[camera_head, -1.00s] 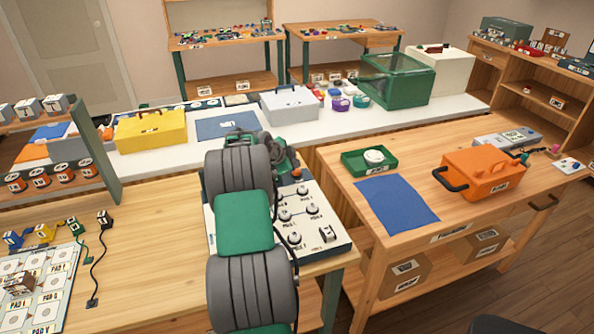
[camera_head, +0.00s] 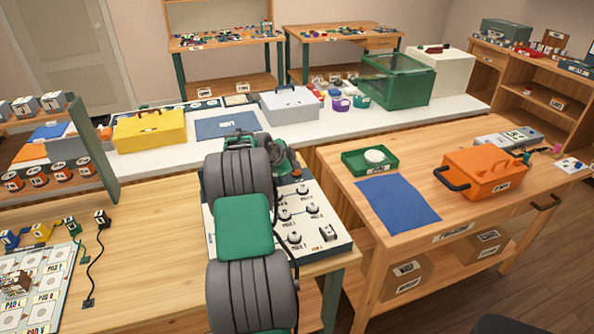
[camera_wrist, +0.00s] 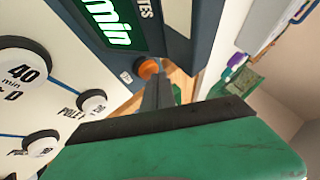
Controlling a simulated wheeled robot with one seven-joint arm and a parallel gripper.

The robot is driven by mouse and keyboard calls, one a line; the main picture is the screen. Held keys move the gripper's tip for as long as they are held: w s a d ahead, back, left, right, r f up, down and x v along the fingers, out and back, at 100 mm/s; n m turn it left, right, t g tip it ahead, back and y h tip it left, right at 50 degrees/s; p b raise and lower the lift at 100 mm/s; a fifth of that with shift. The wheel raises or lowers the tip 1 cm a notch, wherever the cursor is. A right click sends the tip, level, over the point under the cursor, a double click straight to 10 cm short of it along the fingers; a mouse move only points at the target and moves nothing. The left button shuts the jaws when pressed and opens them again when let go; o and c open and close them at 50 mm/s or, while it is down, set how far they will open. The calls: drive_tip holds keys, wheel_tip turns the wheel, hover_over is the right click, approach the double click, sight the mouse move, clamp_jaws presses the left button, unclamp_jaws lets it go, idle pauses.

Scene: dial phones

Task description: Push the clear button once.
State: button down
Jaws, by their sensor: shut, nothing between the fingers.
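The panel (camera_wrist: 60,120) fills the left of the wrist view, with a green "min" display (camera_wrist: 112,22) and round dials, one marked 40 min. A round orange button (camera_wrist: 148,68) sits at the panel's edge beside a small label that I cannot read clearly. It may be the clear button. My gripper (camera_wrist: 157,88) is shut and empty, its dark tip right at the orange button. I cannot tell whether they touch. In the head view the white panel (camera_head: 333,248) with several knobs is partly hidden behind my arm.
A blue mat (camera_head: 398,203), a green tray (camera_head: 350,166) and an orange case (camera_head: 485,180) are on the right-hand table. A yellow case (camera_head: 150,130) and a grey case (camera_head: 290,106) stand on the white counter behind the panel.

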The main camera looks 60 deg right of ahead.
drive_tip(key=shift+f, duration=0.2)
drive_tip(key=shift+r, duration=0.1)
drive_tip(key=shift+r, duration=0.6)
drive_tip(key=shift+r, duration=0.1)
wheel_tip(320, 180, up, 6)
drive_tip(key=shift+f+p, duration=0.1)
drive_tip(key=shift+p, duration=0.7)
